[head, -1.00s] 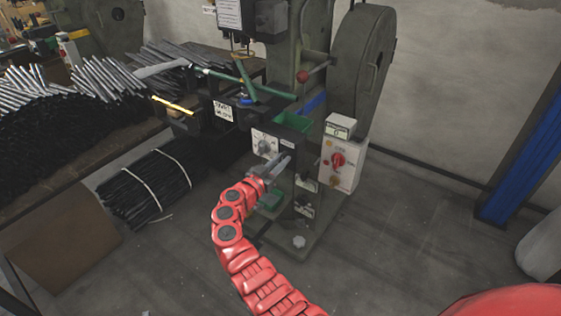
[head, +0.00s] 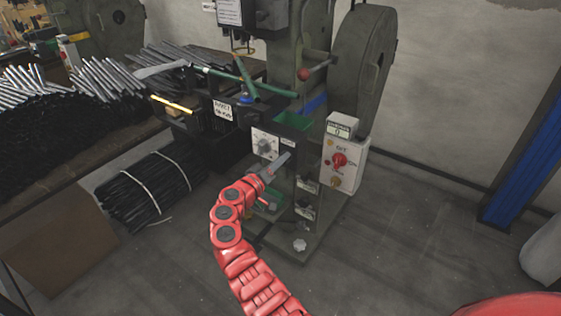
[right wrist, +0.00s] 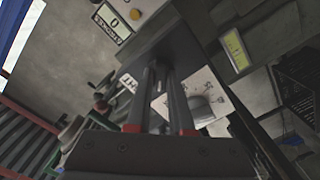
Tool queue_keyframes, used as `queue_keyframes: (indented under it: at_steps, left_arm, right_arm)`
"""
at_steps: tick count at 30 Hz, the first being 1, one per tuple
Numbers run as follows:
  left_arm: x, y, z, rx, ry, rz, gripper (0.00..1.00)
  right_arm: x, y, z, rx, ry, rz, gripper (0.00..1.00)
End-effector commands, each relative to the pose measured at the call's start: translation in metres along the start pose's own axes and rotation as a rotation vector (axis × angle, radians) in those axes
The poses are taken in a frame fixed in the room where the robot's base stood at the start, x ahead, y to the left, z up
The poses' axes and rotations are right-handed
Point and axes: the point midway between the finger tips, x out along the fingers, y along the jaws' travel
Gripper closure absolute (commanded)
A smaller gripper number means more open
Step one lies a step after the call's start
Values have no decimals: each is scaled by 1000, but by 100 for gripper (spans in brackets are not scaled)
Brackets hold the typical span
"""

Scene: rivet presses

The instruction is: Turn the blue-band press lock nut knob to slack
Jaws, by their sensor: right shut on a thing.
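The press (head: 345,75) with a blue band (head: 314,103) stands in the middle of the head view. On its front is a white dial plate with a grey knob (head: 265,147); the knob also shows in the right wrist view (right wrist: 203,105), beside my fingers and not between them. My right gripper (head: 287,156) is at the dark box right of this plate. In the right wrist view its fingers (right wrist: 157,68) are close together against the box. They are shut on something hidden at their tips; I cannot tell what. My left gripper is not in view.
A control box (head: 342,165) with a red switch and a counter (head: 341,128) sits right of my gripper. A green bin (head: 294,121) is above it. Bundled black rods (head: 150,188) lie on the floor at left.

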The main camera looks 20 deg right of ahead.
Motion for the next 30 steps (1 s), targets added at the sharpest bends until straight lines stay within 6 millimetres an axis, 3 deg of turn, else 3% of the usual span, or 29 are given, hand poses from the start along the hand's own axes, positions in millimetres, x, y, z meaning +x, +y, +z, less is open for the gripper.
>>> queue_keyframes:
  at_steps: [18, 30]
  left_arm:
    - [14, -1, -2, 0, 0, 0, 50]
    - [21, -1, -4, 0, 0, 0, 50]
  right_arm:
    - [-1, -2, 0, -558, 0, -3, 100]
    - [-1, -4, 1, -761, 1, -4, 100]
